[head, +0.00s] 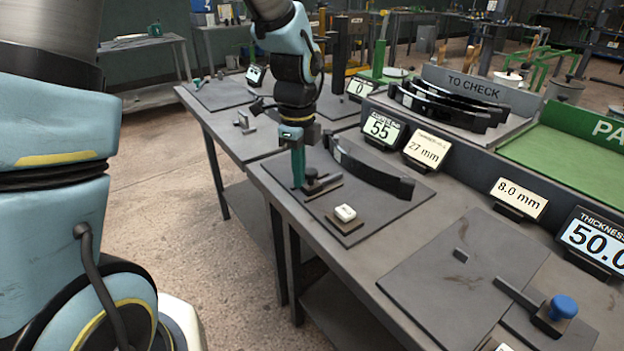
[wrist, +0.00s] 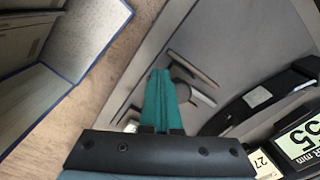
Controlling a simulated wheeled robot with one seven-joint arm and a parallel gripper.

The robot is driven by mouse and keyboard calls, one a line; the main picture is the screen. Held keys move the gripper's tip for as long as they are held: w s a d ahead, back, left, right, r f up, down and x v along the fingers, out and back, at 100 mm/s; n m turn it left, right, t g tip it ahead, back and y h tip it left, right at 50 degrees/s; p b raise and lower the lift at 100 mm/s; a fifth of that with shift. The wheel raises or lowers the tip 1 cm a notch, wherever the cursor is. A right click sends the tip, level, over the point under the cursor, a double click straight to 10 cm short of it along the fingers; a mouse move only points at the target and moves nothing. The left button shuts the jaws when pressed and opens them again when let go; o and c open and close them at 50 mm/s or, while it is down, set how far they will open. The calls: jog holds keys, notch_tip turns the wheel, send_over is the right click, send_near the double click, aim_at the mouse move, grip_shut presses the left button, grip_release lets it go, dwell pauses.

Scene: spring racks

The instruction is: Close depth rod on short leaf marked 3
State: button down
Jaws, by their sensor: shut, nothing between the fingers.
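A black curved leaf (head: 370,171) lies on a dark gauge plate (head: 385,200) on the bench; it also shows in the wrist view (wrist: 262,99). I cannot read a number on it. Left of the leaf, on the same plate, is a small dark slide with a knob (head: 312,177), which looks like the depth rod. My gripper (head: 299,184) points down with its green fingers together and empty, right beside this slide. In the wrist view the fingers (wrist: 160,75) partly cover the slide's parts (wrist: 196,94). I cannot tell whether the fingers touch it or whether the rod meets the leaf.
A display reading 55 (head: 382,129) and a 27 mm card (head: 426,149) stand behind the plate. More leaves (head: 440,108) lie in the TO CHECK tray. A white button (head: 345,212) sits in front of the slide. A thickness gauge with a blue knob (head: 562,307) is at right.

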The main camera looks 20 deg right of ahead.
aim_at(312, 170)
jog(key=shift+w+d, duration=0.1)
jog(key=shift+d, duration=0.9)
jog(key=shift+w+d, duration=0.1)
jog(key=shift+d, duration=0.25)
jog(key=shift+d+p, duration=0.25)
jog(key=shift+p, duration=0.05)
jog(key=shift+r, duration=0.1)
dwell(0.7)
jog(key=shift+a+r+p, duration=0.15)
jog(key=shift+r+p, duration=1.6)
jog(key=shift+p, duration=0.05)
jog(key=shift+a+r+p, duration=0.1)
jog(key=shift+r+p, duration=1.6)
jog(key=shift+p, duration=0.05)
